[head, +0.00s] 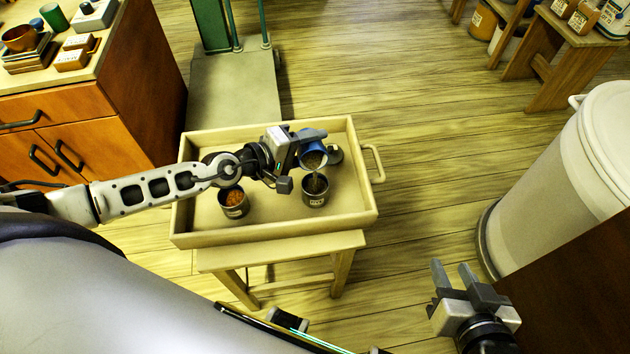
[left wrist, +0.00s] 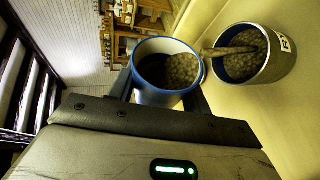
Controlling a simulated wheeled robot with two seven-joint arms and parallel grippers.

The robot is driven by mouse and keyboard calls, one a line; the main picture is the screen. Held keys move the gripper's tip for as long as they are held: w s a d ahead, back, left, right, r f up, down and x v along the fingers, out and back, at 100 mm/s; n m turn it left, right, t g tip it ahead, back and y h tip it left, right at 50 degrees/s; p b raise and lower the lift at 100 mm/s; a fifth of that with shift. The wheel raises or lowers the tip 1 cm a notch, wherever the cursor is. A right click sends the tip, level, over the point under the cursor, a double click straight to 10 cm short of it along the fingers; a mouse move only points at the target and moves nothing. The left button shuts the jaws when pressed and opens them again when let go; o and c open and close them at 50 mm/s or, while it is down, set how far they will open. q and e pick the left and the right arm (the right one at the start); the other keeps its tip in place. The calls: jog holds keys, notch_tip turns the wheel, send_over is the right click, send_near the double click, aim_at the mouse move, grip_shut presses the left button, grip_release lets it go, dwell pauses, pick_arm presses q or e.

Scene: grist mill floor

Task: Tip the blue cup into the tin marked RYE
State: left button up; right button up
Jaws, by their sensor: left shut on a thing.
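My left gripper (head: 308,140) is shut on the blue cup (head: 313,148) above the wooden tray. The cup (left wrist: 149,93) is tilted and holds brownish grains. A stream of grain runs from its lip into a dark tin (head: 315,192) just below, which also shows in the left wrist view (left wrist: 284,70) with grain inside. That tin has a pale label, but I cannot read it clearly. A second dark tin (head: 234,204) with orange contents stands to the left in the tray. My right gripper (head: 453,270) is open and empty, well away at the lower right.
The shallow wooden tray (head: 215,233) sits on a small stand. A wooden cabinet (head: 115,110) is at the left, a large pale bin (head: 560,165) at the right.

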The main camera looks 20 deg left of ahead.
pick_arm(q)
jog(key=shift+d+r+m+t, duration=0.1)
jog(key=shift+m+t, duration=0.2)
dwell(0.5)
